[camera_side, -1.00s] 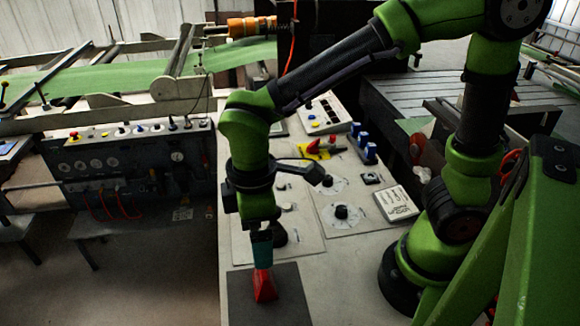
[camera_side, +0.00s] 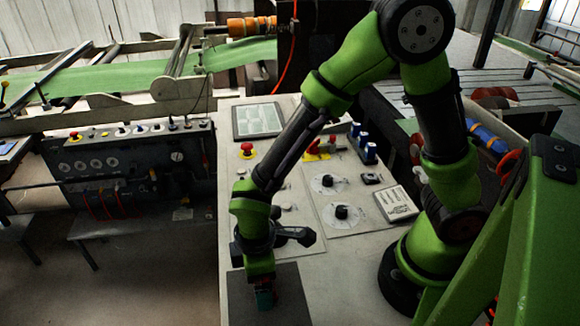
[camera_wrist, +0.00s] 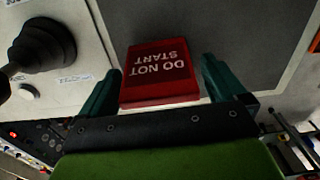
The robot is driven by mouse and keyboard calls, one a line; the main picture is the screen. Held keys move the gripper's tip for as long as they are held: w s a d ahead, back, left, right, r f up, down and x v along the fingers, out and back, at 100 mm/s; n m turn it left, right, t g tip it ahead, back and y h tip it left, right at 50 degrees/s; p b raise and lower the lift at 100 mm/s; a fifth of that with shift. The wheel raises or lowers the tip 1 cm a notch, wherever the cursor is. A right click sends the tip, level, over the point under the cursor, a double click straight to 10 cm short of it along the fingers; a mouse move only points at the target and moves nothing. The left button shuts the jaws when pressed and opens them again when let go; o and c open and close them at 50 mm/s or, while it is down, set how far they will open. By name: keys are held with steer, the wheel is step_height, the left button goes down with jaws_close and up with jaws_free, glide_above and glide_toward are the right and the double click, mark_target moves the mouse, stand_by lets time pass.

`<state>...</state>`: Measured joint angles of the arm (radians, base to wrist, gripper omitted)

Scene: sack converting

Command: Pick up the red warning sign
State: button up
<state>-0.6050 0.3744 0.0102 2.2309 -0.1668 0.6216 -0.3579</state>
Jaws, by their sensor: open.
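The red warning sign (camera_wrist: 160,70), with white "DO NOT START" lettering, shows upside down in the wrist view. It lies between the two teal fingers of my gripper (camera_wrist: 161,88), which are open. A gap shows beside the right finger; the left finger is close to the sign's edge, and I cannot tell if it touches. In the side view my gripper (camera_side: 264,298) points down low over the dark grey mat (camera_side: 292,295), and the sign is largely or wholly hidden by it.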

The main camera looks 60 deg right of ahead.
steer(key=c, duration=1.1)
steer(key=shift+o, duration=0.2)
steer(key=shift+r, duration=0.1)
